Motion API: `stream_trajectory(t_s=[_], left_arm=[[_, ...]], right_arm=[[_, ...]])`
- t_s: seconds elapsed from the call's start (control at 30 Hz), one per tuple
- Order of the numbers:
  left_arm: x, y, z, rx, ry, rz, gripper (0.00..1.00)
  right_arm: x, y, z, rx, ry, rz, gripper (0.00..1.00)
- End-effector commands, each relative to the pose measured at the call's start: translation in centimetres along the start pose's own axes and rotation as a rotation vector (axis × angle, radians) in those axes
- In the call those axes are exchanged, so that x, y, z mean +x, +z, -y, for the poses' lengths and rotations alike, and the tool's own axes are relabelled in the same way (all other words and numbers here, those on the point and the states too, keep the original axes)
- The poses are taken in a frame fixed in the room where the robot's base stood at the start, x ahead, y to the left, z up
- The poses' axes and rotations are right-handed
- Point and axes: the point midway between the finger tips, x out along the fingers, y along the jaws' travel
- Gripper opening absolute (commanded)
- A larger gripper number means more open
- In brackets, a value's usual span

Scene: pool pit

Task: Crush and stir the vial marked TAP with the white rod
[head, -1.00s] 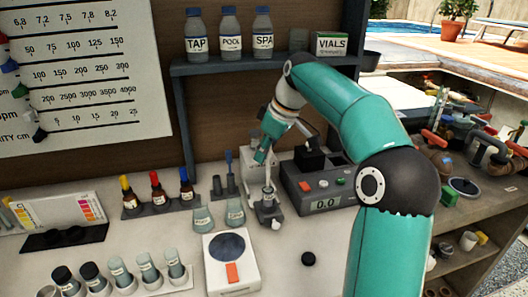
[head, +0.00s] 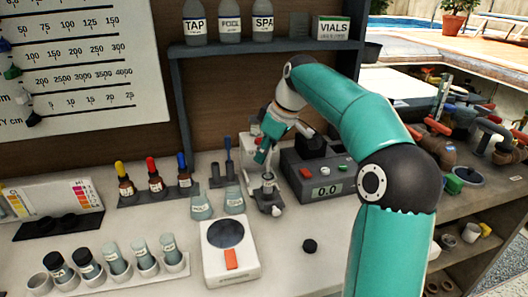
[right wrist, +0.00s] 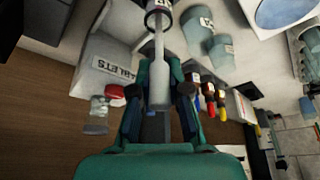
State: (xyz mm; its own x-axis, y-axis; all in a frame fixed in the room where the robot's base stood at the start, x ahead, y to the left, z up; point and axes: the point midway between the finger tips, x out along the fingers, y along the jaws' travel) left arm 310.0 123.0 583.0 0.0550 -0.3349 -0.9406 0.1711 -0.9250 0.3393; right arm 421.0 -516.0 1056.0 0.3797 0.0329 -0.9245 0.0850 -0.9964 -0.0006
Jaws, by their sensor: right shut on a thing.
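My right gripper (head: 264,158) is shut on the white rod, which points down toward a small holder (head: 268,196) on the bench. In the right wrist view the white rod (right wrist: 158,62) runs from between the fingers into the mouth of a dark-ringed vial (right wrist: 160,20). The vial's label is only partly readable, so I cannot be sure that it says TAP. How deep the rod tip sits is hidden. My left gripper is not in view.
A grey meter (head: 325,178) reading 0.0 stands right of the holder. Two labelled cups (head: 201,208) and dropper bottles (head: 155,184) are to its left. A white scale (head: 230,268) and a vial rack (head: 125,275) are in front. A black cap (head: 310,246) lies loose.

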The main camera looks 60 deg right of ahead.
Motion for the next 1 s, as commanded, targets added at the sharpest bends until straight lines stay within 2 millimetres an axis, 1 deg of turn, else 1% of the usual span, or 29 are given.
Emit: stream_trajectory(t_s=[0.47, 1.0], left_arm=[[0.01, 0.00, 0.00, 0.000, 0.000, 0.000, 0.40], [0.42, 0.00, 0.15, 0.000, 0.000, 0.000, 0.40]], right_arm=[[-0.01, 0.00, -0.01, 0.000, 0.001, -0.001, 0.00], [0.53, 0.22, -0.01, 0.000, 0.001, -0.001, 0.00]])
